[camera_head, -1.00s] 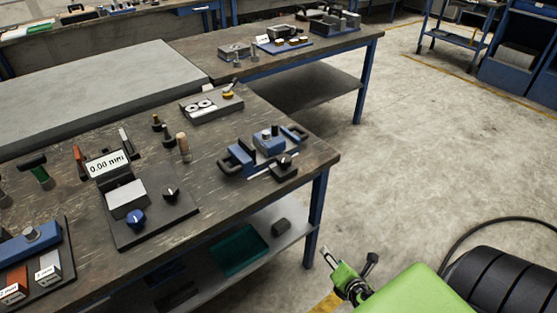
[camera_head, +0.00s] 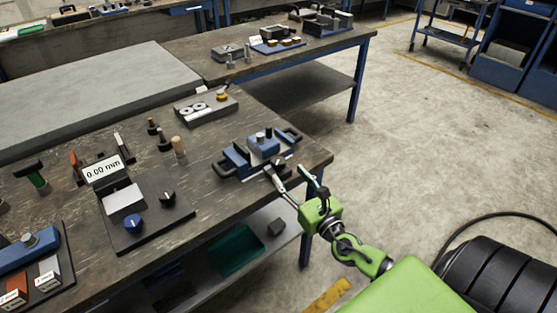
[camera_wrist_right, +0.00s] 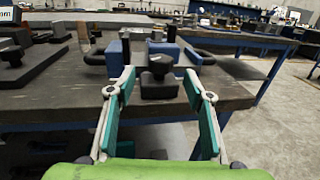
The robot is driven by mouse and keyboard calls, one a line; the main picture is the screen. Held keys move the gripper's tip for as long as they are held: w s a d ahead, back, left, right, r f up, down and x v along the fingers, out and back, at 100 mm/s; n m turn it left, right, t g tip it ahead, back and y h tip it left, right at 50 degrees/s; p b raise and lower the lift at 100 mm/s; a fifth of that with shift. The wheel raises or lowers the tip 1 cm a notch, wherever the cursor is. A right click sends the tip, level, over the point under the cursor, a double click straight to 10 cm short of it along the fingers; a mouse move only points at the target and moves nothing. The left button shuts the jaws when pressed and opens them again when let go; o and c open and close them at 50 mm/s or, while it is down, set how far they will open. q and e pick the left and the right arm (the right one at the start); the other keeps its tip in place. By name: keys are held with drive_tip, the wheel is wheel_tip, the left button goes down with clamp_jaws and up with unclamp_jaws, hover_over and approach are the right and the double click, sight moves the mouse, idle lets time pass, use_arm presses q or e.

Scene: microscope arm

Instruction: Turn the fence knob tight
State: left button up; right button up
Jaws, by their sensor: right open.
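A blue fixture with black handles (camera_head: 262,147) sits near the right edge of the workbench. A black knob on a dark block (camera_wrist_right: 157,66) stands at its front, in the middle of the right wrist view; I take it for the fence knob. In the head view the knob is partly hidden by a finger. My right gripper (camera_head: 288,171) is open and empty at the bench edge; in the right wrist view its fingers (camera_wrist_right: 158,82) spread to both sides of the knob, nearer the camera, with no contact visible. My left gripper is not in view.
The workbench (camera_head: 215,195) also holds a device with a 0.00 mm display (camera_head: 103,169), a blue dial (camera_head: 133,221) and another black knob (camera_head: 167,198). A wooden-handled tool (camera_head: 179,147) stands left of the fixture. Open floor lies to the right.

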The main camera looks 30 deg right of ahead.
sight(282, 167)
drive_tip(key=w, duration=0.7)
drive_tip(key=shift+w+d+f+p, duration=0.1)
drive_tip(key=shift+w+d+p, duration=0.25)
drive_tip(key=shift+c, duration=0.3)
drive_tip(key=c, duration=1.1)
